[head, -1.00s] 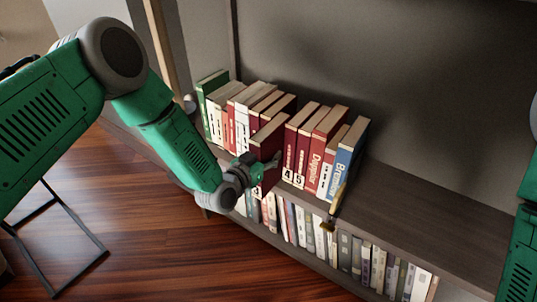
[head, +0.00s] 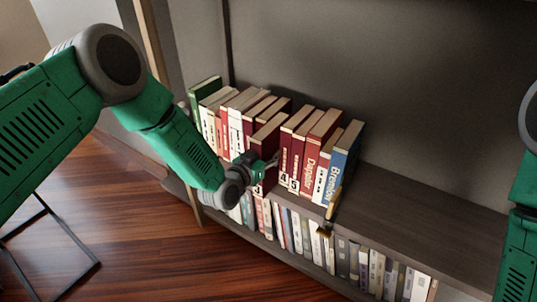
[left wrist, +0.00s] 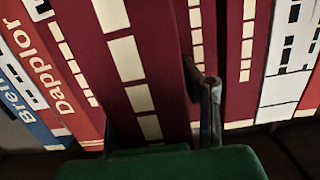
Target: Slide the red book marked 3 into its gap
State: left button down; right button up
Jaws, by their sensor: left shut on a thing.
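The dark red book marked 3 (head: 267,138) stands upright in the row on the upper shelf, between the red book marked 4 (head: 290,146) and the books on its left. Its spine still stands out in front of its neighbours. My left gripper (head: 261,168) is shut on it, low on the spine. In the left wrist view the held book (left wrist: 160,60) fills the middle, with one finger beside it at its right; the other finger is mostly hidden. The back of the gap is hidden. My right gripper is out of view.
Red books and the blue book (head: 343,165) stand to the right, one lettered Dapplor. White, red and green books (head: 204,95) stand to the left. The shelf (head: 420,215) farther right is bare.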

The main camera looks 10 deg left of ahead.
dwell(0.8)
pick_arm(q)
jog(key=c, duration=1)
grip_release()
jog(key=shift+f, duration=0.25)
jog(key=v, duration=1.2)
